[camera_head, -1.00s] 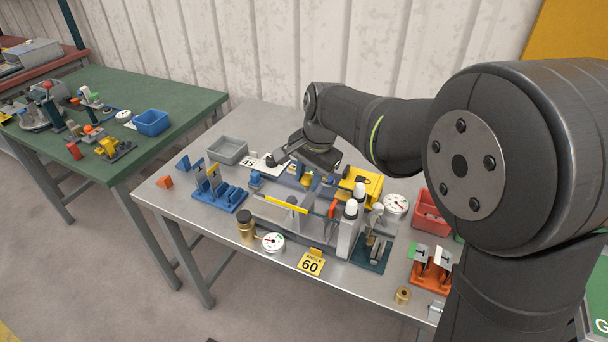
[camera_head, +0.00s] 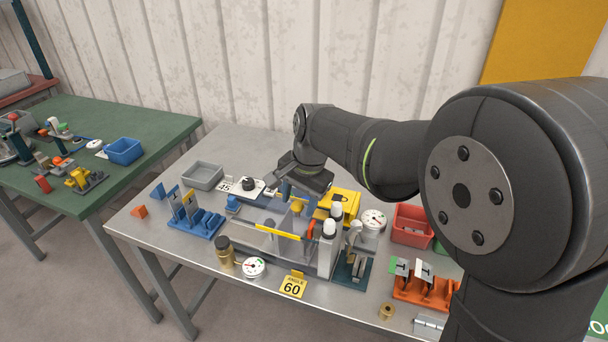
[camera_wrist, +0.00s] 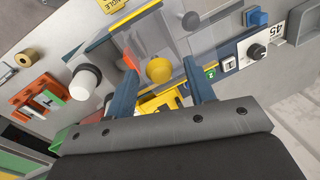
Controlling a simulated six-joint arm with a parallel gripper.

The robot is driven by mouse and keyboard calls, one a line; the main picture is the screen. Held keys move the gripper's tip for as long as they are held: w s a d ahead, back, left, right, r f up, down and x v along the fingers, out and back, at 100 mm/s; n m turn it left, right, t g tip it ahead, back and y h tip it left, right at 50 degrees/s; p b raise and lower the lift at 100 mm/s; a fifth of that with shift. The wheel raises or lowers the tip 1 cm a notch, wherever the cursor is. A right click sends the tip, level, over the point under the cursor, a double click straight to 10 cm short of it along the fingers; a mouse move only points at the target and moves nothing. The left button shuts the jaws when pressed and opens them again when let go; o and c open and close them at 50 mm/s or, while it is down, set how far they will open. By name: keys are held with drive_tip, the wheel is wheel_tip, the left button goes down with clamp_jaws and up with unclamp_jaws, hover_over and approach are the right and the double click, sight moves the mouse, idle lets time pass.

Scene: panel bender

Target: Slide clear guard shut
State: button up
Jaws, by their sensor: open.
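The clear guard (camera_head: 262,218) is a see-through panel on the bender, with a yellow strip along its front edge. In the wrist view the clear guard (camera_wrist: 185,22) and its yellow strip show at the top. A round yellow knob (camera_wrist: 160,70) stands between my two blue fingers; it also shows in the head view (camera_head: 297,206). My gripper (camera_wrist: 160,66) is open, pointing down over the back of the bender, with a finger on each side of the knob. Whether the fingers touch the knob is not clear. The fingertips are partly hidden in the head view (camera_head: 292,190).
White-capped posts (camera_head: 329,240) and a red-orange lever (camera_head: 311,230) stand right of the guard. A yellow block (camera_head: 343,203) is close behind them. Blue fixtures (camera_head: 197,218), a grey tray (camera_head: 203,176) and a dial plate (camera_head: 242,187) lie to the left.

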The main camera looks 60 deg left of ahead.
wheel_tip(320, 180, up, 16)
drive_tip(key=w+d, duration=0.1)
drive_tip(key=d, duration=0.1)
drive_tip(key=shift+w+d, duration=0.35)
drive_tip(key=shift+w, duration=0.05)
drive_tip(key=shift+r, duration=0.1)
drive_tip(key=a+f+m, duration=0.1)
drive_tip(key=f, duration=0.4)
drive_tip(key=s+f+m, duration=0.1)
drive_tip(key=f+m, duration=0.1)
drive_tip(key=f, duration=0.4)
drive_tip(key=s+a+f+m, duration=0.1)
drive_tip(key=f, duration=0.4)
drive_tip(key=shift+a+f+m+t, duration=0.3)
drive_tip(key=shift+f+t, duration=0.1)
drive_tip(key=shift+c, duration=0.3)
